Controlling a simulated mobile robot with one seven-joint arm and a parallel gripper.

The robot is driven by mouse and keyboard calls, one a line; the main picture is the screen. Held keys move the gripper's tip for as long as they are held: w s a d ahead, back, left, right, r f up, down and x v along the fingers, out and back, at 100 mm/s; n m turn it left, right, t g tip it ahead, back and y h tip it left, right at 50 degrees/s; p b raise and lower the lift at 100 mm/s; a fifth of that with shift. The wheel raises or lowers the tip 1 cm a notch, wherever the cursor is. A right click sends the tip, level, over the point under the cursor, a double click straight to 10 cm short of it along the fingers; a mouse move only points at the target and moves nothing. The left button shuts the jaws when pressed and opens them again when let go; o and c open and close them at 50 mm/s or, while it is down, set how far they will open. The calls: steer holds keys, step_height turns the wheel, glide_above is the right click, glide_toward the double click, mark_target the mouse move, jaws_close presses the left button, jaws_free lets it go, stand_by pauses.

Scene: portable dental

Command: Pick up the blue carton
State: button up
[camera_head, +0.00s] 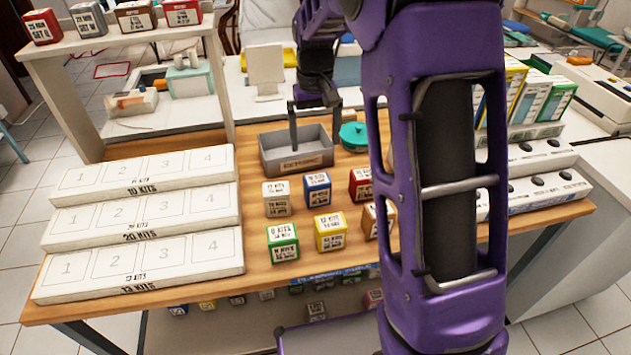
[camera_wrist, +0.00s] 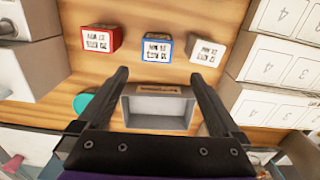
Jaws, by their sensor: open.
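The blue carton (camera_head: 317,190) stands on the wooden table in the back row of small cartons, between a white one and a red one. It also shows in the wrist view (camera_wrist: 157,48), just beyond my fingertips and roughly centred between them. My gripper (camera_head: 315,108) hangs above the grey tray, behind the carton. In the wrist view my gripper (camera_wrist: 160,77) has its two fingers wide apart with nothing between them but the view of the tray. It does not touch the carton.
A white carton (camera_head: 276,198) and a red carton (camera_head: 360,184) flank it. Green (camera_head: 283,242), yellow (camera_head: 330,231) and brown (camera_head: 371,220) cartons stand in front. The grey tray (camera_head: 268,158) and a teal round object (camera_head: 353,136) are behind. White stepped racks (camera_head: 140,265) fill the left.

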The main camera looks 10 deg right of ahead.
mark_target(316, 180)
step_height(316, 180, down, 11)
steer(key=shift+s+f+b, duration=0.1)
steer(key=shift+b, duration=0.5)
steer(key=shift+d+f+b, duration=0.15)
steer(key=shift+f, duration=1.35)
steer(key=shift+d+f+b, duration=0.15)
steer(key=shift+f, duration=1.3)
steer(key=shift+c, duration=0.2)
steer(key=c, duration=1.2)
steer(key=shift+r, duration=0.15)
steer(key=shift+c, duration=0.2)
